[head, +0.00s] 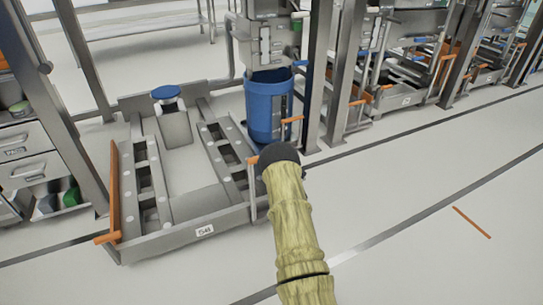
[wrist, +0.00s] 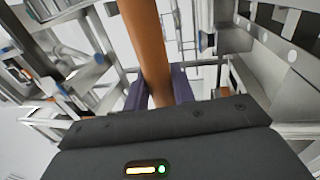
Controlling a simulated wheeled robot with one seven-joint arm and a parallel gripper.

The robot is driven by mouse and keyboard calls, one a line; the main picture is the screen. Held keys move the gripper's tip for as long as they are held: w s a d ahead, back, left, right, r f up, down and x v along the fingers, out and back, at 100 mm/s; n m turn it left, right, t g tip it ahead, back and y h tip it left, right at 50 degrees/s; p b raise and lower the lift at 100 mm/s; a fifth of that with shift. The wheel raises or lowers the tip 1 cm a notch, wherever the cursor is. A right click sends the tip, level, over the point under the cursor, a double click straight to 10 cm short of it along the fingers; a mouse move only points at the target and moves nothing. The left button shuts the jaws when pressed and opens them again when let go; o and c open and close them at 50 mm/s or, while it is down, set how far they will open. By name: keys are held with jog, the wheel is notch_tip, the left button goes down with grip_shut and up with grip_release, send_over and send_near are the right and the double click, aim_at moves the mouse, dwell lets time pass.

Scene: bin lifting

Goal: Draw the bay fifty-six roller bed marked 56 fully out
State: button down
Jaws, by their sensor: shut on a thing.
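The grey roller bed (head: 180,239) lies low on the floor in the head view, with two slotted rails and a small white label (head: 205,230) that is hard to read. Its front end sticks out past the dark floor line. An orange bar (head: 114,190) stands along its left side. My gripper (head: 262,160) is at the bed's right front corner. In the wrist view, the dark fingers (wrist: 160,88) are shut around an orange handle (wrist: 148,40). In the head view my wrist hides most of that handle.
A blue bin (head: 264,105) stands behind the bed's right side, beside a metal post (head: 317,75). A blue-topped pedestal (head: 173,125) stands at the back of the bed. Drawers (head: 25,150) are at the left. Open floor (head: 410,200) lies in front and to the right.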

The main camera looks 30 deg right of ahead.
jog(key=shift+s+d+f, duration=0.1)
jog(key=shift+s, duration=0.15)
jog(key=c, duration=1.2)
grip_release()
jog(key=shift+w, duration=0.1)
jog(key=p+v, duration=0.5)
jog(key=v, duration=1.2)
jog(key=shift+s, duration=0.25)
